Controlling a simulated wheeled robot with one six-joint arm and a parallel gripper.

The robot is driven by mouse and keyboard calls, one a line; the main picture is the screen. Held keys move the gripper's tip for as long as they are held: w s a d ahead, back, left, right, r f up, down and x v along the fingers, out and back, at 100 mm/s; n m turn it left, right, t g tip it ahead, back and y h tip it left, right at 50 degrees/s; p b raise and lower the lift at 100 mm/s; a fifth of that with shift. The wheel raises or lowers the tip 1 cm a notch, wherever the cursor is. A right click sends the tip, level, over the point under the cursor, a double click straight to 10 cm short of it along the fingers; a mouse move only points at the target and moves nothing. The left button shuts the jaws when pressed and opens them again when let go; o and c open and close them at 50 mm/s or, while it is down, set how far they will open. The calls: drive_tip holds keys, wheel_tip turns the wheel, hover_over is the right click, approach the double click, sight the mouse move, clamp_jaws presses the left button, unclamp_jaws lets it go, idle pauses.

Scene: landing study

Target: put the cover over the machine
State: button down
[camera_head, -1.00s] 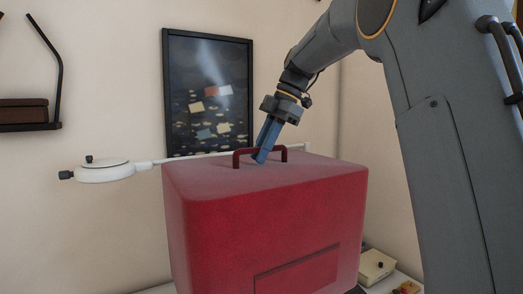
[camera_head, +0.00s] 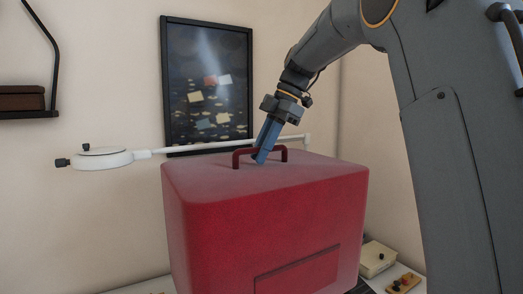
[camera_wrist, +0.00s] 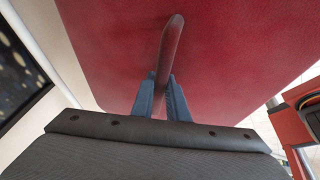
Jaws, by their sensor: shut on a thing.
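The red box-shaped cover (camera_head: 270,210) fills the lower middle of the head view, upright, with a dark red handle (camera_head: 237,160) on its flat top. My gripper (camera_head: 260,158) comes down at a tilt from the upper right, its blue fingers shut on the handle. In the wrist view, the fingers (camera_wrist: 163,88) close on both sides of the handle bar (camera_wrist: 168,48), with the cover's top (camera_wrist: 225,40) behind. I cannot make out the machine for certain; the cover hides what is behind and under it. An orange-red framed object with cables (camera_wrist: 300,110) shows at the wrist view's right edge.
A pale box (camera_head: 378,258) and a small wooden tray (camera_head: 404,284) lie on the white surface right of the cover. A white lamp-like arm (camera_head: 105,158) reaches out behind and left. A framed picture (camera_head: 207,85) and a dark shelf (camera_head: 28,113) are on the wall.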

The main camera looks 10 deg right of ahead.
drive_tip(key=shift+f+b, duration=0.6)
drive_tip(key=shift+f, duration=0.45)
wheel_tip(320, 180, down, 7)
drive_tip(key=b, duration=0.4)
drive_tip(key=shift+b, duration=0.4)
idle(1.0)
idle(0.6)
drive_tip(key=shift+f+b, duration=1.9)
drive_tip(key=shift+f, duration=0.9)
drive_tip(key=shift+f+b, duration=0.35)
drive_tip(key=shift+f, duration=0.25)
drive_tip(key=c, duration=1.7)
unclamp_jaws()
drive_tip(key=shift+o, duration=0.2)
